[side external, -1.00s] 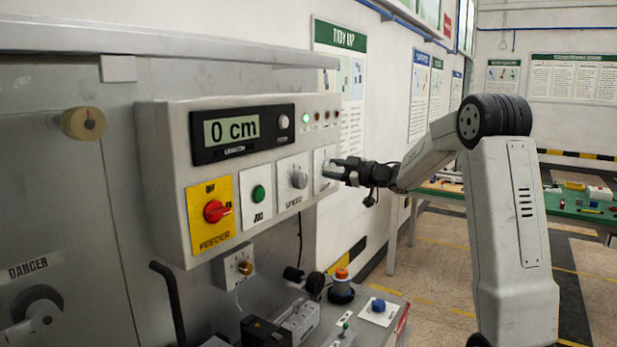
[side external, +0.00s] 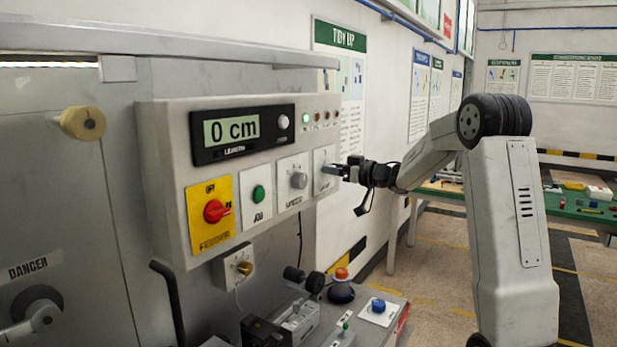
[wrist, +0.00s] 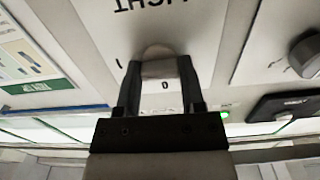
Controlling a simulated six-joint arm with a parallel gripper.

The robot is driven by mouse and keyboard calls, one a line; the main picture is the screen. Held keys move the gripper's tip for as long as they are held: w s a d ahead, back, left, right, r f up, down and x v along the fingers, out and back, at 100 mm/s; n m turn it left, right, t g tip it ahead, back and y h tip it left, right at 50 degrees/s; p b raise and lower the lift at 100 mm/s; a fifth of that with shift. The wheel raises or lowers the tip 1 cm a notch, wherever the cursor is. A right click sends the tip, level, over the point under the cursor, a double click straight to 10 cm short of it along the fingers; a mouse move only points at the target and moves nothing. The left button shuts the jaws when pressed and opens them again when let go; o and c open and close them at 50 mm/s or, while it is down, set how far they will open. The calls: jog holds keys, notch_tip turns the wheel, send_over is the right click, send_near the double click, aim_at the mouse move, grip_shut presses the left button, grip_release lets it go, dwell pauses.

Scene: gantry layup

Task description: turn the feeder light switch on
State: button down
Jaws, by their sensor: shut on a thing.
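The light switch (wrist: 158,52) is a pale rounded knob on a white plate marked LIGHT, I and 0. The lettering is upside down in the wrist view. My gripper (wrist: 160,72) is shut on the knob, one dark finger on each side. In the side view my gripper (side external: 334,170) meets the rightmost plate (side external: 322,158) of the grey control box and hides most of the knob. A bright lit strip (side external: 48,65) shows under the top edge of the machine at the far left. Which mark the knob points to is hard to tell.
The control box (side external: 165,190) also carries a red feeder knob (side external: 215,211), a green button (side external: 258,194), a grey knob (side external: 299,180) and a display (side external: 231,130) reading 0 cm. Below stand an orange-topped button (side external: 341,273) and a blue knob (side external: 378,305).

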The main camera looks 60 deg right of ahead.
jog(key=shift+c, duration=1)
grip_release()
jog(key=shift+s, duration=0.15)
jog(key=s, duration=0.7)
jog(key=shift+s, duration=0.3)
jog(key=shift+w, duration=0.1)
